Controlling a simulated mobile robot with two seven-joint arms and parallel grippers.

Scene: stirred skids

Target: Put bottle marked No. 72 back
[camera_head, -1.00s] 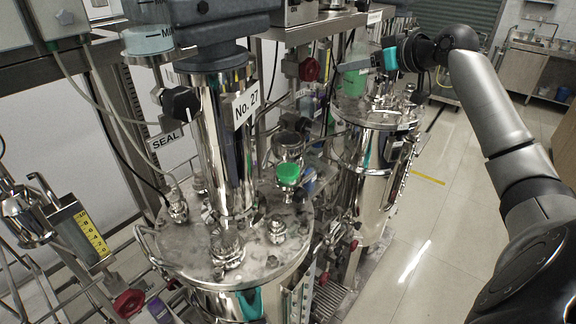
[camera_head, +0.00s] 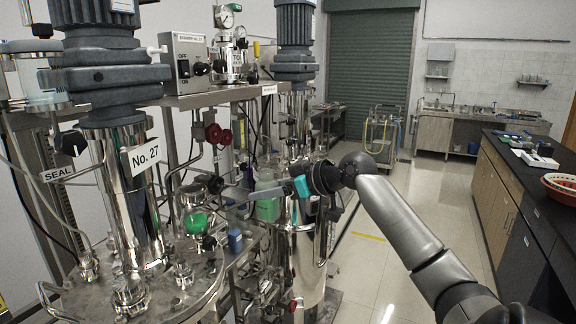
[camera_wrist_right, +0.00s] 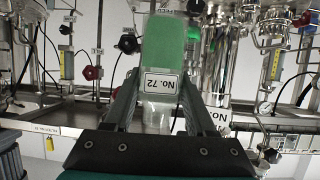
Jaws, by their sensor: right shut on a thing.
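The bottle marked No. 72 (camera_wrist_right: 163,84) is clear with green contents, and its label faces the right wrist camera, reading upside down there. In the head view the bottle (camera_head: 267,200) shows as a green shape in front of the far steel vessel. My right gripper (camera_head: 262,191) comes in from the right and is shut on it. In the right wrist view the bottle sits between the two fingers of this gripper (camera_wrist_right: 160,105). It is held up in the air, apart from the bench. My left gripper is not in view.
The far vessel (camera_head: 300,258) stands close behind the bottle. A control box (camera_head: 186,62) sits on the shelf. A dark counter (camera_head: 515,165) is at right, with open floor between.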

